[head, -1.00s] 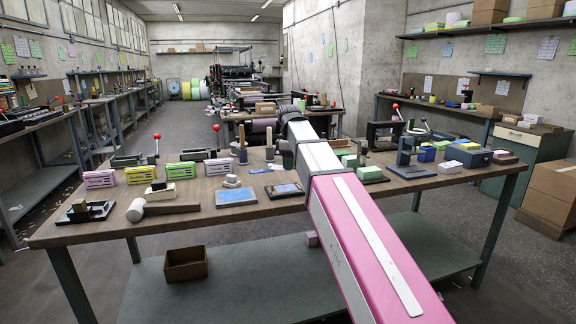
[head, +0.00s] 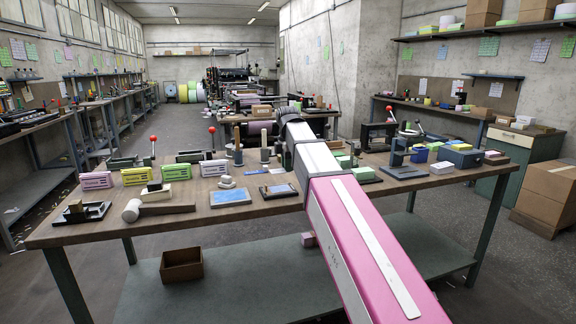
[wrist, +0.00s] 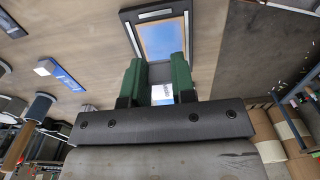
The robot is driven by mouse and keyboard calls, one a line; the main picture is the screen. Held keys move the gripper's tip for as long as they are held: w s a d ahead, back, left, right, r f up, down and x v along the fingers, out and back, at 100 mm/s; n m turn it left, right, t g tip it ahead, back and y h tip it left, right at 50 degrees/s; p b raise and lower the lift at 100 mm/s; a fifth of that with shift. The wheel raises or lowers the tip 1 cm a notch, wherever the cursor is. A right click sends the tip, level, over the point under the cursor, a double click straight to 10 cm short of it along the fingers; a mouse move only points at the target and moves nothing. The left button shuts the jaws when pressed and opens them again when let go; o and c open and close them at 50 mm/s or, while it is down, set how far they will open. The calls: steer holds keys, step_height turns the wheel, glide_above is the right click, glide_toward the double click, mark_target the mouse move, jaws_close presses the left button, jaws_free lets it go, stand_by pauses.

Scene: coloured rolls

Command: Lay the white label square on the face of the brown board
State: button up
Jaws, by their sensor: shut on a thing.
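In the wrist view, my gripper (wrist: 160,75) has two green fingers closed on the white label (wrist: 162,93), a small pale piece with faint dark print between them. Beyond the fingertips lies a dark-framed panel with a brown and bluish face, which looks like the brown board (wrist: 162,40). The label appears apart from it, though the gap is hard to judge. My arm hides the gripper and label there.
The wooden table (head: 330,196) is crowded. Several coloured boxes (head: 136,176) stand further left. A press-like tool (head: 402,165) stands to the right. Bare tabletop shows along the front edge.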

mark_target(288, 187)
steer(key=shift+f, duration=0.2)
steer(key=shift+f, duration=2.7)
steer(key=shift+f, duration=0.6)
stand_by(0.3)
steer(key=o, duration=1.5)
steer(key=shift+r, duration=0.15)
steer(key=shift+r, duration=2.85)
steer(key=shift+s, duration=0.1)
